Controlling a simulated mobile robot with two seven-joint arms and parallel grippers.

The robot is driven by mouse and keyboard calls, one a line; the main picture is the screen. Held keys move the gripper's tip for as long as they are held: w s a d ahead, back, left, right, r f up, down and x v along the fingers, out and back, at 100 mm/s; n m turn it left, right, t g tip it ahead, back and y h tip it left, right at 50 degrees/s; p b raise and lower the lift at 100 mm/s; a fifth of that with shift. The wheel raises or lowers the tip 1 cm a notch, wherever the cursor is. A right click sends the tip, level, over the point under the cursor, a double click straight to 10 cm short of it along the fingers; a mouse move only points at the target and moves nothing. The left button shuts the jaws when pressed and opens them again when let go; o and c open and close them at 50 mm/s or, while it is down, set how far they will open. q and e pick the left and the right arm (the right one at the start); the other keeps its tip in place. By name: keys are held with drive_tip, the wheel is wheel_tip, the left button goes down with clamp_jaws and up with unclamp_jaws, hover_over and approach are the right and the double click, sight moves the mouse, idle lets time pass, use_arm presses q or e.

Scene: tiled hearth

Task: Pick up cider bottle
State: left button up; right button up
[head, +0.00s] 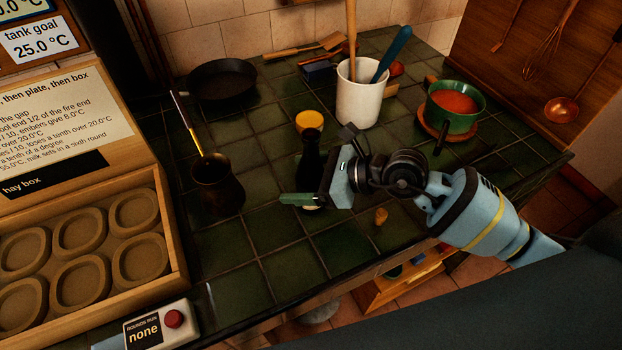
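A dark, slim bottle (309,154), which I take to be the cider bottle, stands upright on the green tiled top near the middle. My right gripper (316,178) reaches in from the right at the bottle's lower part. Its green near finger (298,199) crosses in front of the bottle's base, at the near end of the palm. The fingers look spread, with the bottle at or between them. The far finger is not clear, and I cannot tell whether either touches the glass.
A yellow-topped cup (309,121) stands just behind the bottle. A copper pot (216,184) with a long handle is to the left. A white utensil crock (359,102), a green pan of red soup (452,106) and a black skillet (222,80) stand farther back. A small tan lump (380,216) lies near the front.

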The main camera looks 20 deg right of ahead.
sight(305, 167)
drive_tip(key=c, duration=1.2)
use_arm(q)
drive_tip(key=shift+s+f, duration=0.1)
drive_tip(key=shift+s, duration=0.25)
use_arm(e)
drive_tip(key=shift+r, duration=0.1)
drive_tip(key=shift+c, duration=0.6)
drive_tip(key=shift+r, duration=0.4)
drive_tip(key=r, duration=0.2)
drive_tip(key=shift+s+d+r, duration=0.25)
drive_tip(key=shift+s+r, duration=0.05)
drive_tip(key=shift+r, duration=0.05)
use_arm(q)
drive_tip(key=shift+s+f+b, duration=0.25)
drive_tip(key=shift+f+b, duration=0.65)
use_arm(e)
drive_tip(key=s+d+r, duration=0.1)
drive_tip(key=s+d, duration=0.8)
drive_tip(key=s, duration=0.3)
drive_tip(key=shift+s+r, duration=0.2)
